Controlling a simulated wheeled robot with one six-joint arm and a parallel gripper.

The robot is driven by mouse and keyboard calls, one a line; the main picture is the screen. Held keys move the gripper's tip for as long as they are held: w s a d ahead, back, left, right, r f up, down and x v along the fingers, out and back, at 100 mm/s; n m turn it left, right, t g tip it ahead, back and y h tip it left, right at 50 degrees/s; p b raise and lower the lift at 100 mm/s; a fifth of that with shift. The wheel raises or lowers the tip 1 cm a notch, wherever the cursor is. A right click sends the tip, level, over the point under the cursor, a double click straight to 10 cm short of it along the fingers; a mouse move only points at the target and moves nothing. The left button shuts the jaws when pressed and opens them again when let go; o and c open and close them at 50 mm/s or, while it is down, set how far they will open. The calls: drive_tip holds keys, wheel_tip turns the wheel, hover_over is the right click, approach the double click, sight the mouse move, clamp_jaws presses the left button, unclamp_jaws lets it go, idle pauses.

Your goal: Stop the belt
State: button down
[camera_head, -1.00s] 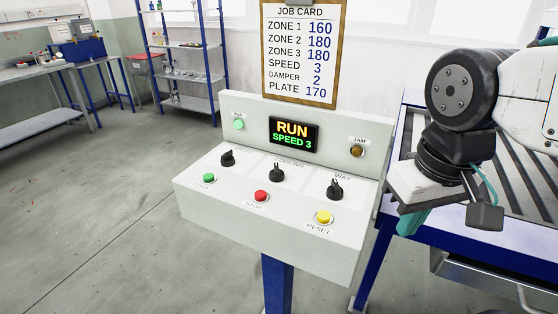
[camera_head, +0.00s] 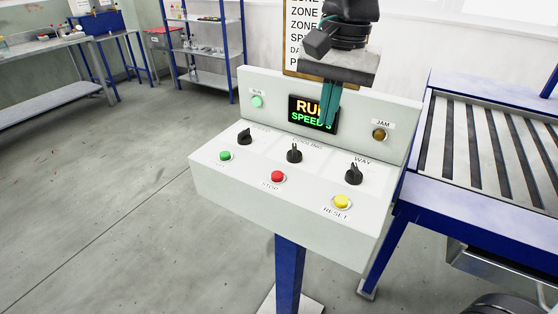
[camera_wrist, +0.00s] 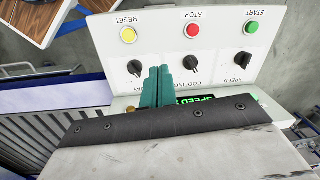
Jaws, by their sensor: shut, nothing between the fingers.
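The red STOP button (camera_head: 277,177) sits on the front of the white control panel (camera_head: 230,192), between the green START button (camera_head: 225,156) and the yellow RESET button (camera_head: 341,202). The red button also shows in the wrist view (camera_wrist: 192,31), beyond my fingertips. My gripper (camera_head: 329,122) hangs in front of the display (camera_head: 302,106), its green fingers shut and empty, apart from the red button. The display reads RUN and SPEED 3, partly hidden by the fingers. The green RUN lamp (camera_head: 257,101) is lit.
Black knobs for speed (camera_head: 244,136), cooling (camera_head: 294,153) and way (camera_head: 353,174) stand up behind the buttons. A JAM lamp (camera_head: 379,134) is at the panel's right. The slatted belt table (camera_head: 490,150) stands to the right. The job card (camera_head: 296,40) is partly covered by my arm.

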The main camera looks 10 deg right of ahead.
drive_tip(key=m, duration=0.2)
hover_over(278, 174)
drive_tip(key=d, duration=0.1)
drive_tip(key=shift+w+d+r, duration=0.2)
drive_tip(key=shift+d+r, duration=0.05)
drive_tip(key=shift+f, duration=0.1)
drive_tip(key=f, duration=0.9)
drive_tip(key=a+f, duration=0.1)
drive_tip(key=f, duration=0.3)
drive_tip(key=shift+s+a+f, duration=0.1)
drive_tip(key=shift+f, duration=0.3)
